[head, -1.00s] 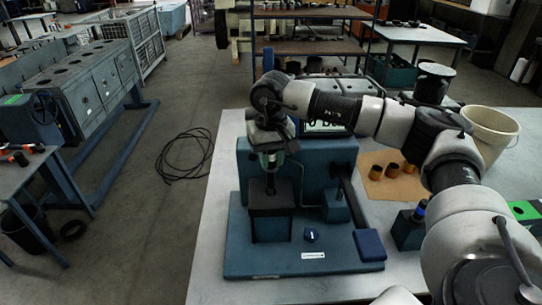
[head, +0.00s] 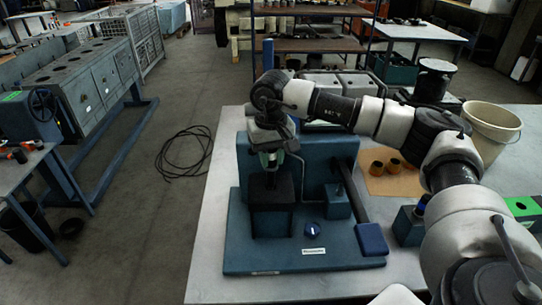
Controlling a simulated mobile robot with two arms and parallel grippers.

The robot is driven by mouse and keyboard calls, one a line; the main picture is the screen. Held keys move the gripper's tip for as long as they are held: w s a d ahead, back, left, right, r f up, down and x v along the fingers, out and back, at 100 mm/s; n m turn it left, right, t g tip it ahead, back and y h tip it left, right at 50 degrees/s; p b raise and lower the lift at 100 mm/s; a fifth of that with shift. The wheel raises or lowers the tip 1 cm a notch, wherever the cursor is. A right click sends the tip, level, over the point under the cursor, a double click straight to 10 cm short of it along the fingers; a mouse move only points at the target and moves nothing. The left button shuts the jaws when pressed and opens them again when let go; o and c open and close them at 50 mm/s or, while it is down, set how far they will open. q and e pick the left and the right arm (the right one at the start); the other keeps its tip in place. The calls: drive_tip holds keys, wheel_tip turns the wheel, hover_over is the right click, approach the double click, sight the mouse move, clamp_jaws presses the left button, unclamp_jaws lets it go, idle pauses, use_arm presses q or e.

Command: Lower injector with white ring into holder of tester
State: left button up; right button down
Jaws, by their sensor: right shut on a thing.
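The tester (head: 340,255) is a blue bench unit on the grey table, with a dark, block-shaped holder (head: 270,194) at its front left. My right gripper (head: 271,160) is directly above the holder, pointing down and shut on the injector. The injector (head: 271,181) is upright, and its dark lower part reaches the top of the holder. Its tip is hidden, and I cannot tell how deep it sits. The white ring cannot be made out clearly at this size. My left gripper is out of view.
A lever with a blue pad (head: 371,240) lies along the tester's right side. Brown bushings (head: 377,168) stand on a tan mat to the right, near a cream bucket (head: 490,130). A cable coil (head: 183,155) lies on the floor at left.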

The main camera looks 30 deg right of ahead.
sight(271, 175)
drive_tip(key=shift+f, duration=0.1)
drive_tip(key=shift+f+b, duration=1.45)
drive_tip(key=shift+f, duration=0.3)
drive_tip(key=shift+f+b, duration=1.15)
drive_tip(key=shift+f, duration=0.1)
idle(0.3)
drive_tip(key=shift+c, duration=2.3)
unclamp_jaws()
